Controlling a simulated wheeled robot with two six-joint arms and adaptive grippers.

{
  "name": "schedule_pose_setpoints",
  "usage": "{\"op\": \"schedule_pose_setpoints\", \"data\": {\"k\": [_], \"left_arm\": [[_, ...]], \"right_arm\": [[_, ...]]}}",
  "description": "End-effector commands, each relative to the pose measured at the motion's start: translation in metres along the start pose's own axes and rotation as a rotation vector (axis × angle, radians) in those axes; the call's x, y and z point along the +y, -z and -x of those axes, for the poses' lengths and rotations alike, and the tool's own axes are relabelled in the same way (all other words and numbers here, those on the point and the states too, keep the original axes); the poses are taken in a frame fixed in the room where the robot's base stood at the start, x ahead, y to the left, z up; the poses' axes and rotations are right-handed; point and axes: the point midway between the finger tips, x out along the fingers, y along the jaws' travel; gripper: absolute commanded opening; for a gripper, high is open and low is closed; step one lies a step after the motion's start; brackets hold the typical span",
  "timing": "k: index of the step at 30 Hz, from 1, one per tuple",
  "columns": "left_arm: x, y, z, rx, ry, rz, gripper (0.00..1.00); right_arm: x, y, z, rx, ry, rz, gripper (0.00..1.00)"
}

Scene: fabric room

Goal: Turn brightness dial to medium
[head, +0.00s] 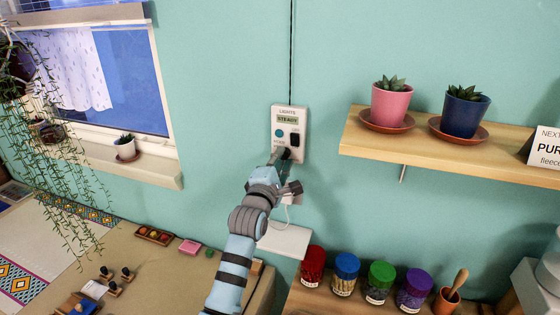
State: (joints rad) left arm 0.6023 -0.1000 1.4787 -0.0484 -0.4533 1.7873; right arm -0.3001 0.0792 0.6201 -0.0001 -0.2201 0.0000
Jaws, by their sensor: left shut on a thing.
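The lights panel (298,116) is a pale box fixed to the teal wall in the middle of the head view. It has a display reading "STEADY", a round blue button (280,133) and a dark switch (294,139). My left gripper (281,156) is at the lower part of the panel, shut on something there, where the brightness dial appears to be. The gripper covers that spot, so the dial and its setting cannot be made out. My right gripper is not in view.
A wooden shelf (420,149) with a pink pot (391,104) and a blue pot (464,115) juts out at right. Several lidded jars stand below it. A small white ledge (285,241) sits under the panel. A window with a sill (125,174) is at left.

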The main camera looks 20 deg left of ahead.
Motion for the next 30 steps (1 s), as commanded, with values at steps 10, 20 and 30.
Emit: {"op": "schedule_pose_setpoints", "data": {"k": [10,20,30], "left_arm": [[0.004,-0.001,0.0,-0.002,-0.009,0.008,0.0],[0.003,-0.001,0.0,-0.001,-0.005,0.007,0.44],[0.0,0.0,0.021,0.0,-0.003,0.008,0.44]], "right_arm": [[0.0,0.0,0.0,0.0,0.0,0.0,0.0],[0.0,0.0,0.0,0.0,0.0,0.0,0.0],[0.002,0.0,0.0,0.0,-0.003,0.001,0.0]]}}
